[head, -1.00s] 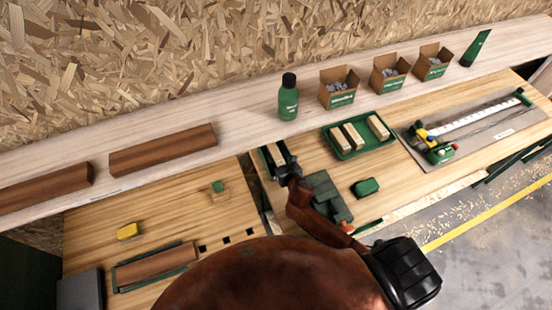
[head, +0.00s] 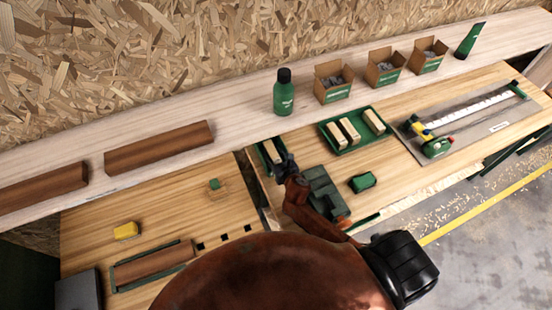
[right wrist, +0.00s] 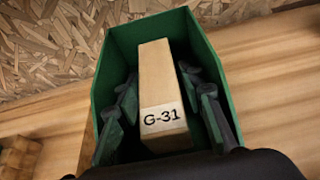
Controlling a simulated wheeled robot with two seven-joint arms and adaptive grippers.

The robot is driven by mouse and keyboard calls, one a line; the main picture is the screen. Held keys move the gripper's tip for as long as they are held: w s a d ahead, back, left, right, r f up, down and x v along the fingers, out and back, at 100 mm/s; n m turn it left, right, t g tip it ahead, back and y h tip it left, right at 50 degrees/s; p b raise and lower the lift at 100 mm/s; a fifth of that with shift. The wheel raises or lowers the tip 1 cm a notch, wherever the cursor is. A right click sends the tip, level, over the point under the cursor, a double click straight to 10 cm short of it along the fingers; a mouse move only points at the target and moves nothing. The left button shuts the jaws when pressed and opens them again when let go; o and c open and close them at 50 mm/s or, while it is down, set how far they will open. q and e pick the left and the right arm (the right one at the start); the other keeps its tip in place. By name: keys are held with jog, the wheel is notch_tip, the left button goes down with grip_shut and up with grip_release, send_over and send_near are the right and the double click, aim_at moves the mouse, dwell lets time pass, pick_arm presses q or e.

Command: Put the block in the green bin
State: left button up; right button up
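The green bin (right wrist: 118,40) fills the middle of the right wrist view; in the head view it is a small dark green box (head: 256,150), partly hidden by my gripper. A pale wooden block (right wrist: 158,80) marked G-31 stands tilted inside the bin, and its top shows in the head view (head: 271,151). My right gripper (right wrist: 168,105) reaches into the bin with one finger on each side of the block. Narrow gaps show between the fingers and the block, so it looks open around it. It also shows in the head view (head: 283,163). My left gripper is not in view.
A green tray (head: 362,145) with three pale blocks lies right of the bin. A green bottle (head: 284,94) and open cartons (head: 333,84) stand on the shelf behind. A dark green object (head: 320,190) and a small green block (head: 362,182) lie nearby.

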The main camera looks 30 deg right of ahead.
jog(key=v, duration=1.2)
jog(key=shift+p, duration=0.3)
